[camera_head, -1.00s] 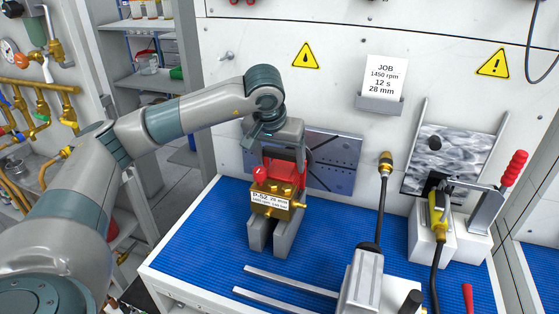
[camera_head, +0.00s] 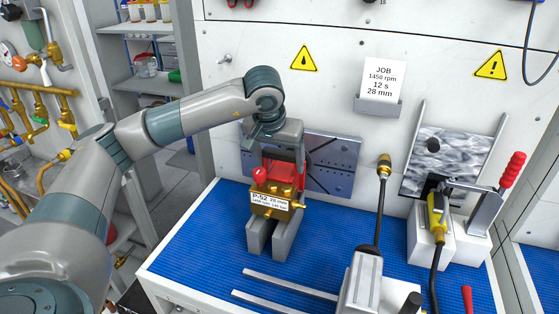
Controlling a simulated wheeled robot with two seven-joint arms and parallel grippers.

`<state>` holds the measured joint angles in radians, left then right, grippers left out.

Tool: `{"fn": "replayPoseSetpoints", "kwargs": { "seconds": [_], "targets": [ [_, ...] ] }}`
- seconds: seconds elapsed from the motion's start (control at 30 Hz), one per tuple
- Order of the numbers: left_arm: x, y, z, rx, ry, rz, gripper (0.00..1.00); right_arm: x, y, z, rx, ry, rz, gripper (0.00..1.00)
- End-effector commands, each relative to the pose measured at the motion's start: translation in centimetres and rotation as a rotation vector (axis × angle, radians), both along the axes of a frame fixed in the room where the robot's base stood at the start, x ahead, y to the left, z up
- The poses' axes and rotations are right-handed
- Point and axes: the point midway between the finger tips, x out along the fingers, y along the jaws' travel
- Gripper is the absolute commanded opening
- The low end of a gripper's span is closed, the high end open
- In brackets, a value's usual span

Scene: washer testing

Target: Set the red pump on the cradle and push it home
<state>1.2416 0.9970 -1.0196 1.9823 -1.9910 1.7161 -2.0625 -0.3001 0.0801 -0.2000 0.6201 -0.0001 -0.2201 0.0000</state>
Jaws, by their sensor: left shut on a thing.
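The red pump (camera_head: 286,175) has a red body and a brass front with a white label reading P-52, 28 mm. It is at the top of the grey cradle (camera_head: 257,238), a block with two uprights on the blue mat. My left gripper (camera_head: 281,160) comes down from above and is shut on the pump; its fingertips are mostly hidden behind the red body. I cannot tell whether the pump rests fully on the cradle. My right gripper is not in view.
Two metal rails (camera_head: 290,284) lie in front of the cradle. A grey motor block (camera_head: 362,285) with a brass-tipped hose (camera_head: 381,200) stands to the right. A white stand (camera_head: 430,245) with a yellow-handled tool and a red-handled clamp (camera_head: 511,170) are further right. A drilled metal plate (camera_head: 335,165) is behind.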

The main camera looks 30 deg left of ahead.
Motion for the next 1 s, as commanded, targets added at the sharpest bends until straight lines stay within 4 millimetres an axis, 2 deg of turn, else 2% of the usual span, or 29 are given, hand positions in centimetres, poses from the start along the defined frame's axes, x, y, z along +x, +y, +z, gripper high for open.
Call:
{"fn": "replayPoseSetpoints", "kwargs": {
  "seconds": [0.03,0.43,0.47,0.53,0.57,0.77,0.8,1.0],
  "targets": [
    [0.19,0.01,0.52,-0.002,-0.011,0.0,0.21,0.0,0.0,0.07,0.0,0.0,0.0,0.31],
    [0.39,0.06,0.54,-0.002,-0.012,0.0,0.21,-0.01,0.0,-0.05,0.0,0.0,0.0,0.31],
    [0.38,0.05,0.54,-0.002,-0.012,0.0,0.77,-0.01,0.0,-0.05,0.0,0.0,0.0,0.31],
    [0.37,0.06,0.51,-0.002,-0.011,0.0,0.94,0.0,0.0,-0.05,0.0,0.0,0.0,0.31],
    [0.35,0.06,0.47,-0.001,-0.01,0.001,0.97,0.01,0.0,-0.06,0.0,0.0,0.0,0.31],
    [0.27,0.07,0.23,-0.001,-0.004,0.0,0.97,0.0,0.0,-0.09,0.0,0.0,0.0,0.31],
    [0.07,0.05,-0.39,0.002,0.009,-0.001,0.97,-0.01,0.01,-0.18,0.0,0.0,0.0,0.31],
    [0.02,-0.01,0.22,0.0,0.002,0.0,0.97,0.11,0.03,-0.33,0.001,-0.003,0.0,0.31]
  ]
}}
